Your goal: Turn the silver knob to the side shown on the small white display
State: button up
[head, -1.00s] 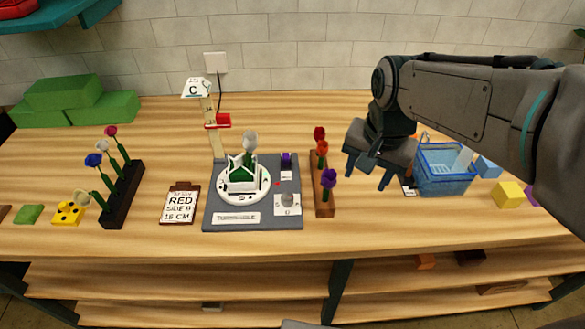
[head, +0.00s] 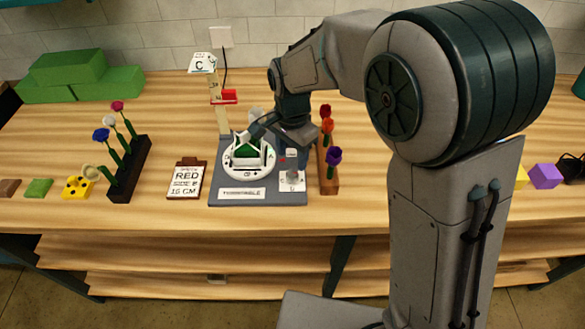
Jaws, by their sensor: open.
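The silver knob (head: 292,168) stands on a white plate (head: 299,187) at the front right of the grey turntable base (head: 225,201). The plate has small letters that I cannot read surely, and I cannot tell which way the knob points. A small white display (head: 203,62) on top of the post shows a large C, with smaller marks above it. My gripper (head: 282,138) is open and empty, pointing down just behind the knob, over the right side of the base. It looks apart from the knob, and it hides the base's back right part.
The white turntable (head: 237,172) carries a green-and-white holder. A wooden rack (head: 329,185) with red, orange and purple flowers stands close right of the knob. The table's front strip is clear.

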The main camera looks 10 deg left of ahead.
aim_at(292, 173)
notch_tip(292, 173, down, 7)
jog(key=shift+r, duration=0.2)
jog(key=c, duration=1)
